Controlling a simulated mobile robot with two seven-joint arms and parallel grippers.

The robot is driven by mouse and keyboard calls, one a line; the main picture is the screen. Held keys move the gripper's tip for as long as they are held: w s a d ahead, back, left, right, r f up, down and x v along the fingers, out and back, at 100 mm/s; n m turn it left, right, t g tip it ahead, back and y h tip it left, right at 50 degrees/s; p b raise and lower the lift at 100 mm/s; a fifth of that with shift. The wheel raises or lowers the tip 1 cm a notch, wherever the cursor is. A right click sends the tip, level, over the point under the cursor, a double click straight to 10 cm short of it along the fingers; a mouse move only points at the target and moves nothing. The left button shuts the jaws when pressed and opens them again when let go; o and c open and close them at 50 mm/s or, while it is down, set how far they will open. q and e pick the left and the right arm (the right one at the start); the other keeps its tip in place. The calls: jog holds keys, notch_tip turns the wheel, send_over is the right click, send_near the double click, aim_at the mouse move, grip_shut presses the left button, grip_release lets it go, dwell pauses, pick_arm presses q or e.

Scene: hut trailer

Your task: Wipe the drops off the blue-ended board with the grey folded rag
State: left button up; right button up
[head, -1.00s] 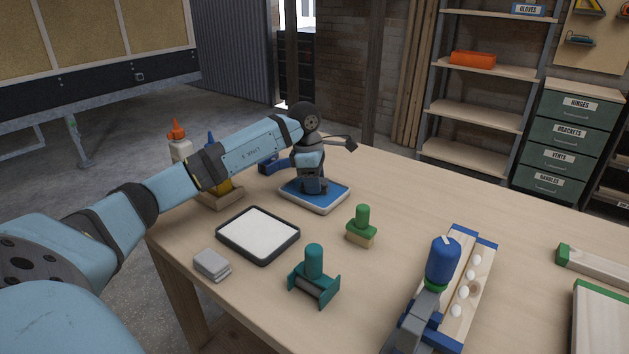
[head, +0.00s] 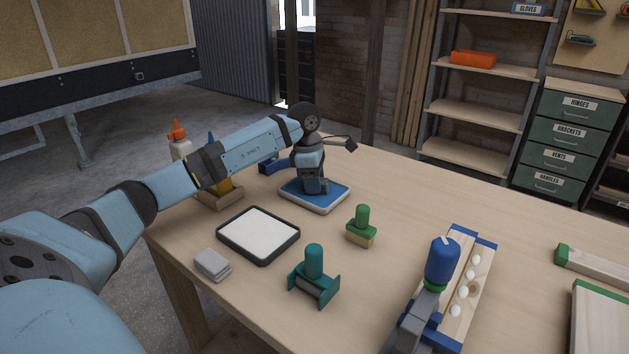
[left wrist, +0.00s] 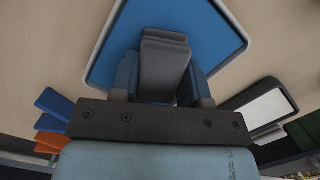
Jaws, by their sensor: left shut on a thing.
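The blue-ended board (head: 484,275) lies at the right and carries several white drops (head: 462,292). My right gripper is not in view.
A teal-handled tool (head: 314,267) and a green-handled block (head: 361,226) stand in the middle. A blue-topped tool (head: 442,262) stands against the board's left. Green-ended wood (head: 597,268) lies far right.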

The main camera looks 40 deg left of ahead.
pick_arm(q)
jog(key=shift+r+p, duration=2.5)
jog(key=shift+r, duration=1)
jog(key=shift+s+f, duration=0.1)
jog(key=shift+f, duration=0.05)
